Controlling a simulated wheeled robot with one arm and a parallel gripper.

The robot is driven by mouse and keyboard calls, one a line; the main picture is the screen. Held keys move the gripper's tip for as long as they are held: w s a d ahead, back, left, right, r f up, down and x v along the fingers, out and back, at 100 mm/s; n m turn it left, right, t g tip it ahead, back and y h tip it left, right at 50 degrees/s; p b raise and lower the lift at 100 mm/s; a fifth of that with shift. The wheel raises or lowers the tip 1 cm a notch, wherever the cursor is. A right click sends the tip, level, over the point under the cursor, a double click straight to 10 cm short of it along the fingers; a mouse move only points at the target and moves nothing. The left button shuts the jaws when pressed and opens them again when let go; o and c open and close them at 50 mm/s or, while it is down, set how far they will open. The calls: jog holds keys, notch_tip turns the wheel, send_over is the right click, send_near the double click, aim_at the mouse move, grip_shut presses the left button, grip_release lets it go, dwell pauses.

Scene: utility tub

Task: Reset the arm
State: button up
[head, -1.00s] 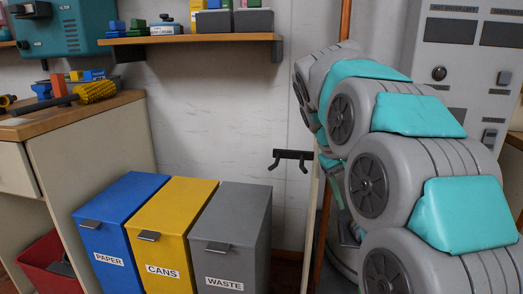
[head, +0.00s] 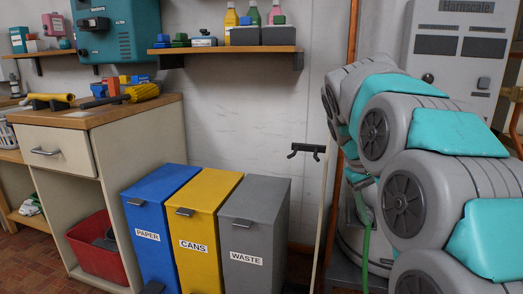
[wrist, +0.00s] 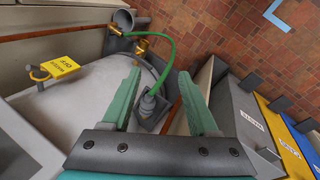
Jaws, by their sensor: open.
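My gripper (wrist: 160,76) shows in the wrist view with its two green fingers apart and nothing held between them. A green hose (wrist: 170,48) and a dark grey fitting lie beyond the gap between the fingers; I cannot tell how far. In the head view my grey and teal arm fills the right side, bent in several segments. My gripper cannot be made out there; the arm hides much of that area.
Blue paper (head: 150,228), yellow cans (head: 200,230) and grey waste (head: 255,235) bins stand by the wall. A wooden-topped bench (head: 120,110) is at left, a shelf (head: 225,50) above. A grey rounded tank (wrist: 50,110) with a yellow tag (wrist: 62,67) is beside my gripper. Some brick floor (wrist: 235,40) is clear.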

jog(key=s+a+f+y, duration=0.1)
jog(key=s+a+f, duration=0.2)
jog(key=s+f, duration=0.3)
jog(key=s+a+f+m+g+y, duration=0.1)
jog(key=s+a+f, duration=0.3)
jog(key=s, duration=1.1)
jog(key=s+a+f+g+y, duration=0.1)
jog(key=s+a+f+y, duration=0.1)
jog(key=s+f, duration=0.5)
jog(key=s+a, duration=0.1)
jog(key=s, duration=0.3)
jog(key=shift+a+f, duration=0.25)
jog(key=shift+f, duration=0.15)
jog(key=shift+c, duration=0.2)
